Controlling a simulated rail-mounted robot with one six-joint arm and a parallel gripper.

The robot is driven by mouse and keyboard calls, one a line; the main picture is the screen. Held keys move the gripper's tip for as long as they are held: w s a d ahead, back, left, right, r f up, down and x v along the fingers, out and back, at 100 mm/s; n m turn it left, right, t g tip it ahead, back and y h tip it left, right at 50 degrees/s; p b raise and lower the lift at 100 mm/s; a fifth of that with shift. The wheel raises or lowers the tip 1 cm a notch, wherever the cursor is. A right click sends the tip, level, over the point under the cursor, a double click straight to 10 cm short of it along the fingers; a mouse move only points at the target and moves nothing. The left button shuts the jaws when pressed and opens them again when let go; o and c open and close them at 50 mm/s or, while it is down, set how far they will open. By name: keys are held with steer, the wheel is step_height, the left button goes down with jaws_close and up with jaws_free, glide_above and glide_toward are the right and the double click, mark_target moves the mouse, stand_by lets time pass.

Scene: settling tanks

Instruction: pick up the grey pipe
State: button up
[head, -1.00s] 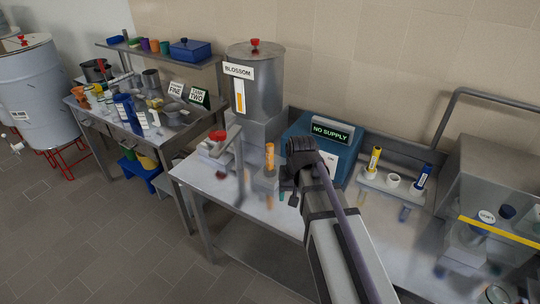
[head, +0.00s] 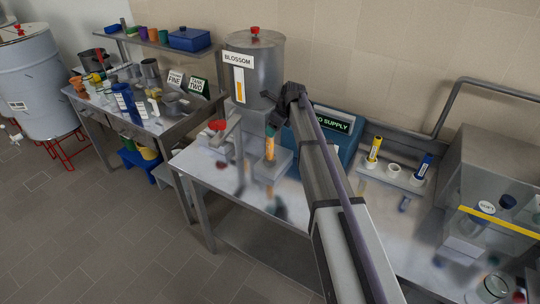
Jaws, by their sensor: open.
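I cannot pick out the grey pipe with certainty. A short grey cylinder (head: 150,69) stands at the back of the left table among other grey metal pieces; it is too small to tell whether it is a pipe.
The steel BLOSSOM tank (head: 254,65) stands behind my gripper. A red-topped tap (head: 217,126) is left of it. A blue NO SUPPLY unit (head: 350,135) is right. Blue and yellow tubes stand in a rack (head: 393,180). The left table (head: 150,123) is crowded; a floor gap separates the tables.

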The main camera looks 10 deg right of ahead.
mark_target(269, 139)
steer(key=shift+b+x, duration=0.35)
steer(key=shift+x, duration=0.8)
steer(key=b+x, duration=0.4)
steer(key=x, duration=0.1)
steer(key=shift+s+a+f+b, duration=0.1)
steer(key=shift+a+b, duration=0.05)
steer(key=shift+b, duration=0.2)
steer(key=shift+r, duration=0.25)
steer(key=c, duration=1)
